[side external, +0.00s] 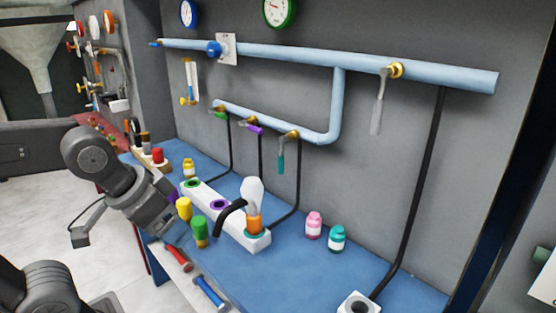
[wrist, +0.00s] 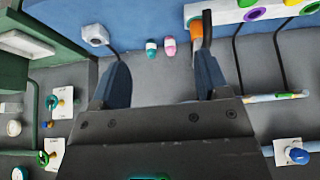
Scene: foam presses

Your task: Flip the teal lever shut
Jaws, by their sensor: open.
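The teal lever (side external: 281,163) hangs straight down from a brass valve (side external: 289,135) on the light blue branch pipe, in the side view. I cannot make it out in the wrist view, where my gripper body covers much of the lower middle. My gripper (side external: 172,232) is low at the left in the side view, over the near left part of the blue bench and well apart from the lever. In the wrist view my gripper (wrist: 161,52) has its two fingers spread wide with nothing held between them.
The green lever (side external: 216,114) and purple lever (side external: 254,128) sit on the same branch, left of the teal one. A grey lever (side external: 377,110) hangs at right. A white block (side external: 232,226) with an orange-based nozzle, several jars and black hoses stand below.

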